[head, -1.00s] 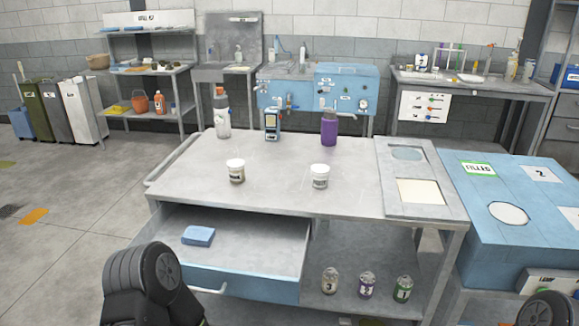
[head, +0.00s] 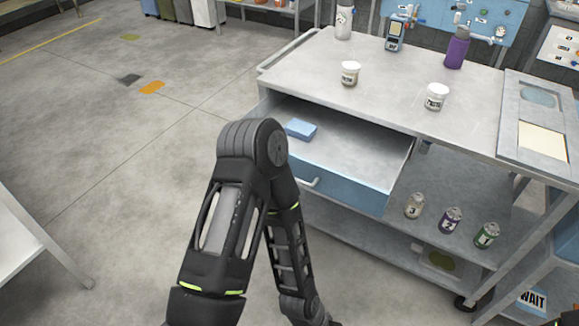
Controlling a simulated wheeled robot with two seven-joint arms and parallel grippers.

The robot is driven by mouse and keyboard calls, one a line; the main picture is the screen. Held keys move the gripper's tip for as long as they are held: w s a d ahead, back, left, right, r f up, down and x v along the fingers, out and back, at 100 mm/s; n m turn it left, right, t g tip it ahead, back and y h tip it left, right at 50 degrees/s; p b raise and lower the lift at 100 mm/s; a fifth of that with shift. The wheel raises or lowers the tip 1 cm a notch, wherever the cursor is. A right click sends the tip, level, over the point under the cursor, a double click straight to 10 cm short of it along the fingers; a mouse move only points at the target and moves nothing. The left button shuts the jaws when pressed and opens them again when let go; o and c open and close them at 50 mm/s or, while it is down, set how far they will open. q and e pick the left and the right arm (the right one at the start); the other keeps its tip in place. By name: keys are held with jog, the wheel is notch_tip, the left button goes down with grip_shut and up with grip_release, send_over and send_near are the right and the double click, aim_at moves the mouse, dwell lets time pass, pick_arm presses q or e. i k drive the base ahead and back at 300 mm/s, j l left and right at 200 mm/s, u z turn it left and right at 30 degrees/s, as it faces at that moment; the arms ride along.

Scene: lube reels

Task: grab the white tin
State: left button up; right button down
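Two small white-lidded tubs stand upright on the grey workbench top (head: 400,115): one with a beige band (head: 350,74) at the left, and a whiter one (head: 436,97) to its right. On the bench's lower shelf stand a pale beige-white tin marked 3 (head: 414,206), a purple tin marked 2 (head: 450,220) and a green tin marked 1 (head: 486,236). I cannot tell for sure which is the white tin. My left arm rises in front of the bench and bends down; its gripper is below the picture. My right gripper is out of view.
A blue-fronted drawer (head: 340,177) is pulled open, with a blue block (head: 301,129) inside. A purple bottle (head: 457,52), a handheld device (head: 395,36) and a pale bottle (head: 345,22) stand at the bench's back. The floor at left is largely clear.

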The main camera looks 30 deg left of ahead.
aim_at(432, 103)
jog(key=i+l+z, duration=0.3)
jog(key=l, duration=0.15)
jog(key=i+l+z, duration=0.3)
jog(key=i+l, duration=0.1)
